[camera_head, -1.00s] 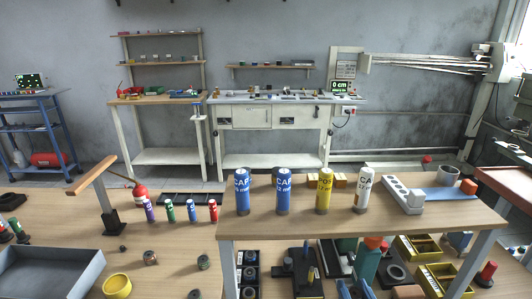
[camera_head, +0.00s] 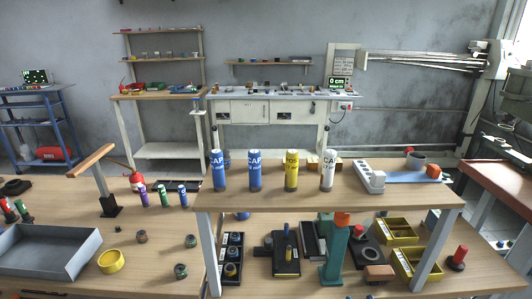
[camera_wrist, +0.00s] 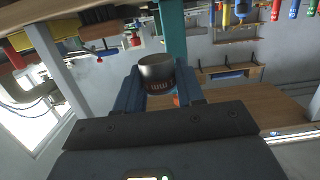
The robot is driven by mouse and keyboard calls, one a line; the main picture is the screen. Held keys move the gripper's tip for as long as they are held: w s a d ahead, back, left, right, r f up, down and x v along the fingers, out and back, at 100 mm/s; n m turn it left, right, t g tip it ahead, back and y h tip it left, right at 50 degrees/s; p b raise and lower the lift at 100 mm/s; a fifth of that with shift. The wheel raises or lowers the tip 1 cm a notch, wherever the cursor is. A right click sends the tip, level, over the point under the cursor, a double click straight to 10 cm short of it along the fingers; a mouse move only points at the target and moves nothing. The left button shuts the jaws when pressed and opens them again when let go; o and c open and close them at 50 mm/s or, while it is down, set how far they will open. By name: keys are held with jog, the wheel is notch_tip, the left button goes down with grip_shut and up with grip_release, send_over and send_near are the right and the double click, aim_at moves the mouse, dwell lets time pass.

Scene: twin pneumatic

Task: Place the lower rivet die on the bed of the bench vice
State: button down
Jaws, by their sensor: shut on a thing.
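My gripper (camera_wrist: 157,84) shows in the wrist view with its two blue fingers shut on a dark grey metal cylinder with orange "mm" lettering, which looks like the lower rivet die (camera_wrist: 157,70). The wrist view is tilted and appears upside down. A teal upright column (camera_wrist: 172,30) stands beyond the die. In the head view this teal stand (camera_head: 335,255) has an orange top and is under the raised shelf. Left of it is a black block with a blue handle and yellow pin (camera_head: 286,262). I cannot tell which of these is the bench vice. The gripper is barely, if at all, visible in the head view.
A raised wooden shelf (camera_head: 400,193) with blue, yellow and white cans and a power strip (camera_head: 370,178) overhangs the bench. Yellow bins (camera_head: 400,230) and a red-topped post (camera_head: 458,257) stand right. A grey tray (camera_head: 85,262) and yellow ring (camera_head: 111,262) lie left.

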jog(key=s+d+f, duration=0.1)
jog(key=s+f, duration=0.3)
jog(key=f, duration=0.4)
jog(key=shift+s+f+b, duration=0.15)
jog(key=shift+f+b, duration=0.2)
